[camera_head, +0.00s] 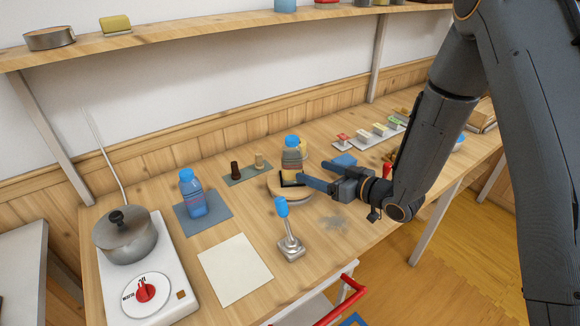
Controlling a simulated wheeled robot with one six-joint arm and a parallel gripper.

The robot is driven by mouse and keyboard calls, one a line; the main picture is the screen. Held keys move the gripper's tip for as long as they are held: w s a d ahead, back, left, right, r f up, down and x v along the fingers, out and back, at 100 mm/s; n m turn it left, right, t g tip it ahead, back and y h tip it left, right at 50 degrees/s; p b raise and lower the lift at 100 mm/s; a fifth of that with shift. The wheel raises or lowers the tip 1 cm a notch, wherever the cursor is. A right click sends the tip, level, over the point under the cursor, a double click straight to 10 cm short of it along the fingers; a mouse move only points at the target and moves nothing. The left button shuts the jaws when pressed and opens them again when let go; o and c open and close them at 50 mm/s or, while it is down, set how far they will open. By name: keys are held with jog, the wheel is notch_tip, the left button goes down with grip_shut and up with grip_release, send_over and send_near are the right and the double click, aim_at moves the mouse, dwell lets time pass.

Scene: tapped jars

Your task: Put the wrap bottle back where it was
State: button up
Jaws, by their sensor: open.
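A bottle (291,155) with a blue cap and a grey-green band around its body stands behind a round wooden board; its lower part is partly hidden. I cannot tell for sure which is the wrap bottle; the banded one looks wrapped. My gripper (312,172) is open and empty, pointing left, in front of and to the right of the banded bottle, apart from it as far as I can tell.
The round board (275,189) carries a dark-and-yellow block. A blue-topped lever (288,230) stands in front, beside a cream sheet (235,270). A pot (125,240) sits on a white hotplate at left. A shelf (200,36) runs above.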

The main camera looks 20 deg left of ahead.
aim_at(301, 167)
jog(key=a+n+y, duration=0.1)
jog(key=a+r+n+y, duration=0.1)
jog(key=a, duration=0.1)
jog(key=a+y+b, duration=0.1)
jog(key=a, duration=0.1)
jog(key=shift+s+r+n+g, duration=0.15)
jog(key=shift+s+n+g, duration=0.15)
jog(key=shift+s+n, duration=0.1)
jog(key=shift+p+x, duration=0.3)
jog(key=shift+x, duration=0.55)
jog(key=p+x, duration=0.1)
jog(key=x, duration=0.2)
jog(key=p+x, duration=0.1)
jog(key=x, duration=0.1)
jog(key=shift+w+a+r, duration=0.2)
jog(key=shift+w+a, duration=0.1)
jog(key=shift+a, duration=0.05)
jog(key=c, duration=1.4)
jog(key=shift+c, duration=0.4)
jog(key=shift+r, duration=0.15)
